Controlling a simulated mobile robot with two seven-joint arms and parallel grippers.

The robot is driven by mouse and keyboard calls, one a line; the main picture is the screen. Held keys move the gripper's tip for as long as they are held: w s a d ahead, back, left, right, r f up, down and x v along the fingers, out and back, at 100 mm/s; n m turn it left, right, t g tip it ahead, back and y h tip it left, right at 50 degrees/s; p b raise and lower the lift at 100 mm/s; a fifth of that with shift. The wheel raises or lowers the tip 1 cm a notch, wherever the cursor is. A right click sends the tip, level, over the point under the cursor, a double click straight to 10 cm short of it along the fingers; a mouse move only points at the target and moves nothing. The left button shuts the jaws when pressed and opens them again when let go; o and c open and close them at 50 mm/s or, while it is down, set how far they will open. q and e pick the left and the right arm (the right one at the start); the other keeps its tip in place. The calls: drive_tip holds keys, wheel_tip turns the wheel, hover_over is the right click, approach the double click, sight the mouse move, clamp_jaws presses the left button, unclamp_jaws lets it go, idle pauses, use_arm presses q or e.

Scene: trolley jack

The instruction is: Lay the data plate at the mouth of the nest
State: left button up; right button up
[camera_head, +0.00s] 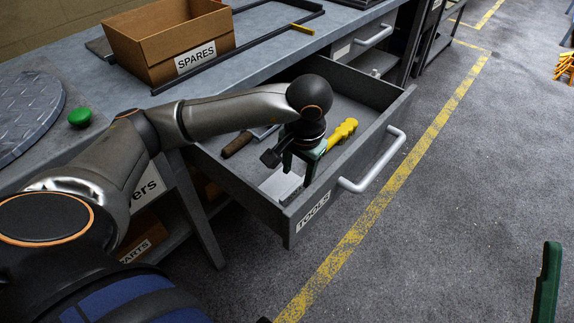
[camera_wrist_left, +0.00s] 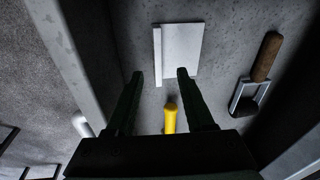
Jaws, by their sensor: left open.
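A pale flat plate, apparently the data plate (camera_head: 281,186), lies on the floor of the open tools drawer (camera_head: 262,202). In the left wrist view the plate (camera_wrist_left: 182,48) is a white rectangle with a raised strip along its left edge. My left gripper (camera_head: 300,172) is over the drawer, pointing down, open and empty. In the wrist view its fingertips (camera_wrist_left: 160,76) are at the plate's near end, with nothing held between them. One green finger of my right gripper (camera_head: 546,285) shows at the lower right. I cannot identify the nest for certain.
A yellow-handled tool (camera_head: 342,133) and a wooden-handled tool (camera_head: 238,145) lie in the drawer. On the bench are a spares box (camera_head: 170,40), a dark rail frame (camera_head: 262,60) and a green button (camera_head: 79,117).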

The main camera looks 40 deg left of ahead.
sight(296, 187)
use_arm(q)
wheel_tip(296, 187, down, 5)
drive_tip(key=shift+a+r+b, duration=0.1)
drive_tip(key=shift+a+b, duration=0.05)
drive_tip(key=shift+b, duration=0.5)
drive_tip(key=shift+c, duration=0.3)
clamp_jaws()
